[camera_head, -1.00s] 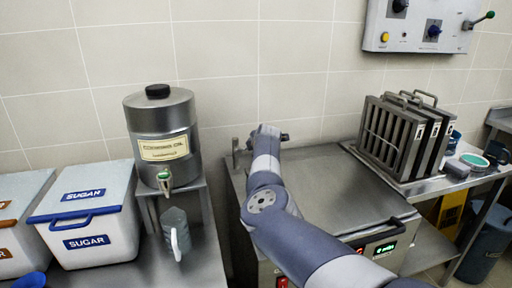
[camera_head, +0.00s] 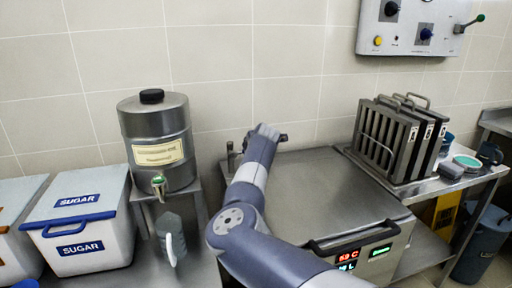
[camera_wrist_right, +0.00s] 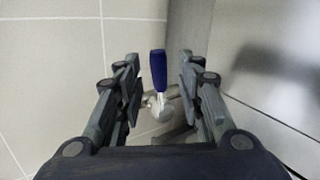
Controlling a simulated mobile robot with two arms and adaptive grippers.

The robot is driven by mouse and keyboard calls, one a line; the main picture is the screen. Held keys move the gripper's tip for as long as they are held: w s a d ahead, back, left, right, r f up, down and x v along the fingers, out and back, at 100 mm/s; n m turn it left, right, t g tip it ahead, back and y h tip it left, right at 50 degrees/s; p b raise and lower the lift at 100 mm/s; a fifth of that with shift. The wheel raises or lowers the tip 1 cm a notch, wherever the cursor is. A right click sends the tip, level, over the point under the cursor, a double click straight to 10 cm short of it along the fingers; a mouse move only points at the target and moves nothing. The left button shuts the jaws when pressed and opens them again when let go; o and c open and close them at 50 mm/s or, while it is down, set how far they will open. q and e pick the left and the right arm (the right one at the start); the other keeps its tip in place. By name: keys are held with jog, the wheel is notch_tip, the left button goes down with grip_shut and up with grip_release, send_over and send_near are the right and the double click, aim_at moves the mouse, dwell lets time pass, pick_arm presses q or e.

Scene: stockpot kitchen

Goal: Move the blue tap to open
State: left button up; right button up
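The blue tap (camera_wrist_right: 158,70) has a dark blue handle on a metal stem. In the right wrist view the handle stands upright in the picture, above a round metal valve body (camera_wrist_right: 162,106). My right gripper (camera_wrist_right: 159,62) is open, with one finger on each side of the handle and a visible gap on both sides. In the head view my right gripper (camera_head: 277,137) is near the wall at the back left of the steel cooker; the blue handle cannot be made out there. My left gripper is in neither view.
The steel cooker (camera_head: 330,190) has a flat closed lid and a lit front display. A metal pipe (camera_head: 232,158) stands at its back left. The cooking oil dispenser (camera_head: 158,135), a jug (camera_head: 171,236) and a sugar bin (camera_head: 82,215) are left. A rack (camera_head: 385,138) stands right.

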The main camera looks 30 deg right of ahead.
jog(key=v, duration=0.7)
jog(key=shift+s, duration=0.15)
dwell(0.5)
